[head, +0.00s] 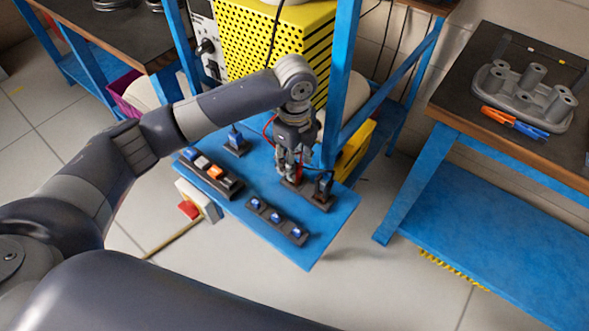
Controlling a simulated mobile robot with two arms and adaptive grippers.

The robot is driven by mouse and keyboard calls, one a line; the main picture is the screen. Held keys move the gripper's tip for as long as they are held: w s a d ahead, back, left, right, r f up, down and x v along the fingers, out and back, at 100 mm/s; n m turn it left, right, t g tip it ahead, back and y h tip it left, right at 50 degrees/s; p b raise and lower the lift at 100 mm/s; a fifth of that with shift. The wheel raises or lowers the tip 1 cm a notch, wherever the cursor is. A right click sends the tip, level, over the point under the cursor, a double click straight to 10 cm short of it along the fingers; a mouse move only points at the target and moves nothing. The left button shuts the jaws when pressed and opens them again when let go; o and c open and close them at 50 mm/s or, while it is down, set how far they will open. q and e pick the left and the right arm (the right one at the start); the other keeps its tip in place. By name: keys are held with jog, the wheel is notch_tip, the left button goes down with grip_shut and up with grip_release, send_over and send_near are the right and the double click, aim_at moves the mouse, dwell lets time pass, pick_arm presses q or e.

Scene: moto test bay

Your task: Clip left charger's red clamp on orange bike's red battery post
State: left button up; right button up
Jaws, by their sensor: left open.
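My left gripper (289,176) points down over a blue control panel (258,203), close to its far right part. It is open. A small red piece (299,171) shows at its fingers, and a thin red cable (267,127) curves beside the wrist. I cannot tell whether the red piece is the red clamp, or whether the fingers touch it. A yellow box (355,148) stands partly hidden behind a blue post; I cannot tell whether it is a charger. The orange bike and its battery post are not seen. My right gripper is not in view.
The panel carries switch blocks (278,221) and a dark upright part (323,186) right of the gripper. A blue post (341,80) rises close behind. A workbench (450,100) at right holds a grey fixture (525,95) and orange and blue tools (515,122). Floor between is clear.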

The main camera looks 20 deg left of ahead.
pick_arm(q)
jog(key=shift+f, duration=0.4)
notch_tip(320, 180, down, 4)
jog(key=shift+r+p, duration=0.2)
jog(key=shift+p, duration=0.15)
jog(key=shift+f, duration=0.4)
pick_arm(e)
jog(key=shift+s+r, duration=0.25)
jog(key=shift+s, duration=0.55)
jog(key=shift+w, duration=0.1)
pick_arm(q)
grip_shut()
